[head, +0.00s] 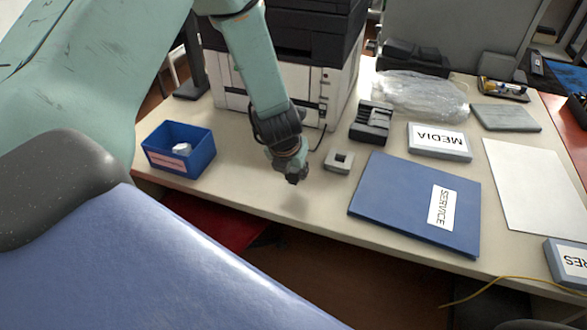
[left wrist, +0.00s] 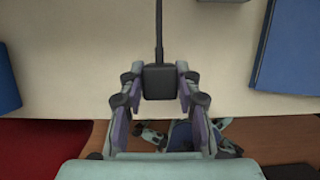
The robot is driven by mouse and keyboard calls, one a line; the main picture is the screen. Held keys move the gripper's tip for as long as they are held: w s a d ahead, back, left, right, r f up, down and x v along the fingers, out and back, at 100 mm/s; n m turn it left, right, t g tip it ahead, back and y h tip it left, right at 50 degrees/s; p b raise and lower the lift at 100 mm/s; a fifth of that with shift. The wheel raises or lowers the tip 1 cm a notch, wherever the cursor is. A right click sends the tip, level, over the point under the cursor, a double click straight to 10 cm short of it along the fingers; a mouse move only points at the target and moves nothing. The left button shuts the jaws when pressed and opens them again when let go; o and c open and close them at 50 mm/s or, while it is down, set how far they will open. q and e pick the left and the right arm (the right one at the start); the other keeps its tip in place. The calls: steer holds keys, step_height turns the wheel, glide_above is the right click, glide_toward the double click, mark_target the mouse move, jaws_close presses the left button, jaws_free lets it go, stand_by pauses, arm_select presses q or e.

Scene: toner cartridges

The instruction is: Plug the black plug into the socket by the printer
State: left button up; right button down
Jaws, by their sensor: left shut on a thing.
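The black plug (left wrist: 158,82) is a dark block held between the two fingers of my left gripper (left wrist: 158,92) in the left wrist view. Its black cable (left wrist: 158,30) runs up out of that picture. In the head view my left gripper (head: 292,176) points down above the front part of the table, and the plug is hard to tell from the dark fingers. The socket (head: 340,162) is a small grey block with a square opening, on the table just right of the gripper and apart from it. My right gripper is not in view.
The white and black printer (head: 290,80) stands behind the gripper. A blue bin (head: 180,160) is to the left. A blue SERVICE folder (head: 400,195), a black slotted holder (head: 371,123) and a MEDIA box (head: 440,142) lie to the right. The table's front edge is close by.

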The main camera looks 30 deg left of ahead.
arm_select(q)
steer(key=shift+r+p, duration=1.6)
steer(key=shift+r, duration=0.45)
